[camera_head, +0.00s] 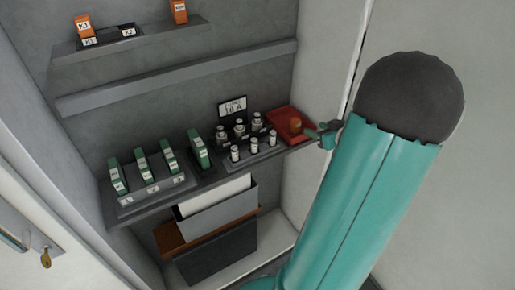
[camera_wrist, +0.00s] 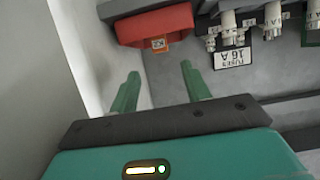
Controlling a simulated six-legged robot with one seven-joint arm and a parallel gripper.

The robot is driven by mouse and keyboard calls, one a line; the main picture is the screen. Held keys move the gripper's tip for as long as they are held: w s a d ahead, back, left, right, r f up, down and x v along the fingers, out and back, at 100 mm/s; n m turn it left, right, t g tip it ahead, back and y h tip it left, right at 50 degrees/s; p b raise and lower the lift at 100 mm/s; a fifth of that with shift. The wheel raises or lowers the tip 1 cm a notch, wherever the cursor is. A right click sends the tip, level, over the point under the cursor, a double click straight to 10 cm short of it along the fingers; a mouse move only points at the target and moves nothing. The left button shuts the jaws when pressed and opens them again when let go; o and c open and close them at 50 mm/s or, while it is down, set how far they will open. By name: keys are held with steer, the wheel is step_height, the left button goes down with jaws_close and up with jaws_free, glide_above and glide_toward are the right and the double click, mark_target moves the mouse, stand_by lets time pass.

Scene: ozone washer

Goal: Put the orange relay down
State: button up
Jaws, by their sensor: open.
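An orange relay (camera_head: 295,125) lies in a red tray (camera_head: 284,112) at the right end of the lower shelf. In the wrist view the orange relay (camera_wrist: 158,44) shows as a small orange patch with a pale label against the red tray (camera_wrist: 150,22). My gripper (camera_head: 311,132) is beside the tray's right edge in the head view. In the wrist view my gripper (camera_wrist: 158,78) is open, with nothing between its two green fingers and the relay a little beyond the tips. Much of the relay is hidden by the tray wall.
On the upper shelf (camera_head: 150,38) stand an orange K1 relay (camera_head: 83,24) and another orange block (camera_head: 179,11); a K2 plate (camera_head: 127,32) lies bare between them. Several green-and-white modules (camera_head: 141,165) and pale fuses (camera_head: 240,130) fill the lower shelf. A cabinet wall is close to my gripper.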

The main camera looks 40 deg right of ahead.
steer(key=shift+w+a, duration=0.1)
steer(key=w+a+r+n+g+y, duration=0.1)
steer(key=w+a+r+y, duration=0.15)
steer(key=a, duration=0.55)
steer(key=w+a+r+n+g+y, duration=0.1)
steer(key=w+a+r+g+y, duration=0.15)
steer(key=a, duration=0.65)
steer(key=w+a+r+n+g+y, duration=0.15)
steer(key=w+a, duration=0.25)
steer(key=a, duration=0.4)
steer(key=s+a+r+g+h, duration=0.1)
steer(key=s+a, duration=0.4)
steer(key=a, duration=0.5)
steer(key=s+a+r+g+h, duration=0.1)
steer(key=s+a+r, duration=0.3)
steer(key=a, duration=0.7)
steer(key=shift+s+m+g+h, duration=0.4)
steer(key=shift+s+h, duration=0.35)
steer(key=shift+s, duration=0.5)
